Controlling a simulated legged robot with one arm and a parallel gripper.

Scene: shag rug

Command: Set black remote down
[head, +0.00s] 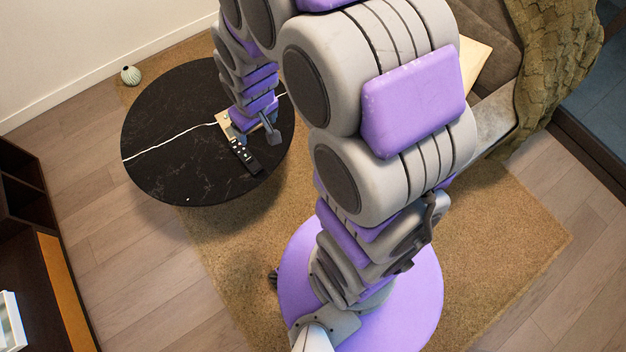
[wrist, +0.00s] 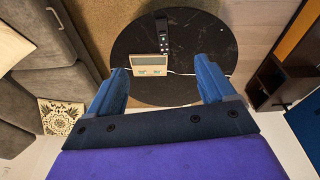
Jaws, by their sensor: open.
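The black remote (head: 244,157) lies on the round black table (head: 160,110), near the table's edge closest to me. In the wrist view the remote (wrist: 162,36) lies beyond the fingertips, apart from them. My gripper (head: 254,135) is above the table, and part of it is hidden by my own arm links. In the wrist view my gripper (wrist: 160,68) has its two blue fingers wide apart, with nothing held between them.
A small beige device (wrist: 149,65) with a white cord lies on the table beside the remote. A small ribbed vase (head: 130,75) stands near the wall. A sofa (wrist: 40,85) and a dark shelf unit (head: 25,190) flank the tan rug (head: 500,230).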

